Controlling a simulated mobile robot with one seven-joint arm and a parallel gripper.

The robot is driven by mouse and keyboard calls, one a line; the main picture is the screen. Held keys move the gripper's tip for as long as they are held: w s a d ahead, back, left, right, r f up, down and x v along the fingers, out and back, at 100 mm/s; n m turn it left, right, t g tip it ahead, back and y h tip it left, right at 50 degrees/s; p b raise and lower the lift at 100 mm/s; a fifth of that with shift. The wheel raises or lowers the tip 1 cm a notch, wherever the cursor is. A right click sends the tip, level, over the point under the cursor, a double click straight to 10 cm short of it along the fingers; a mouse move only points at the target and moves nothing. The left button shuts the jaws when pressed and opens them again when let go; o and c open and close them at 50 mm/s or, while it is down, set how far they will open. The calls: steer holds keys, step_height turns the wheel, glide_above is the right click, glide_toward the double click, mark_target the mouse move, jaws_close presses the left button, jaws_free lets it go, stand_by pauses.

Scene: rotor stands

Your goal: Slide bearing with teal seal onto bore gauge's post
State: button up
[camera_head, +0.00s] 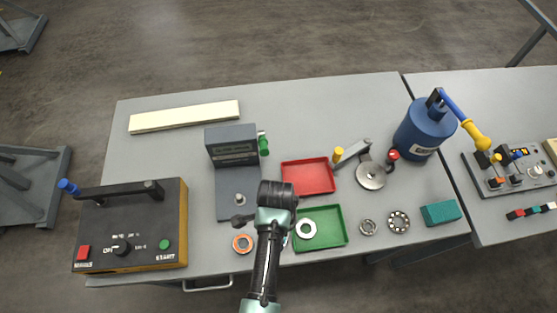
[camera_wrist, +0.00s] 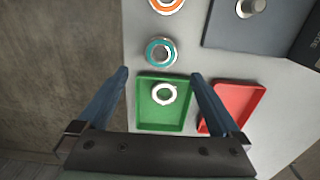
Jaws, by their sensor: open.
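The bearing with the teal seal (camera_wrist: 161,51) lies flat on the grey bench in the wrist view, just beyond the green tray. In the head view my arm hides most or all of it. My gripper (camera_wrist: 160,74) is open and empty above the bench, its fingers spread either side of the green tray in the wrist view. The bore gauge (camera_head: 232,145) is a dark grey block on a base plate, left of my arm in the head view. Its short upright post (camera_head: 240,199) is bare, and shows at the top of the wrist view (camera_wrist: 250,7).
An orange-sealed bearing (camera_head: 242,243) lies near the front edge. A green tray (camera_head: 330,220) holds a white-faced ring (camera_head: 306,228); a red tray (camera_head: 308,177) sits behind. Two more bearings (camera_head: 368,227) (camera_head: 398,221) lie right. A control box (camera_head: 130,230) stands left.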

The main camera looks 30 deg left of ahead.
step_height(320, 180, down, 10)
steer(key=b, duration=0.8)
steer(key=shift+r, duration=0.15)
steer(key=shift+w, duration=0.1)
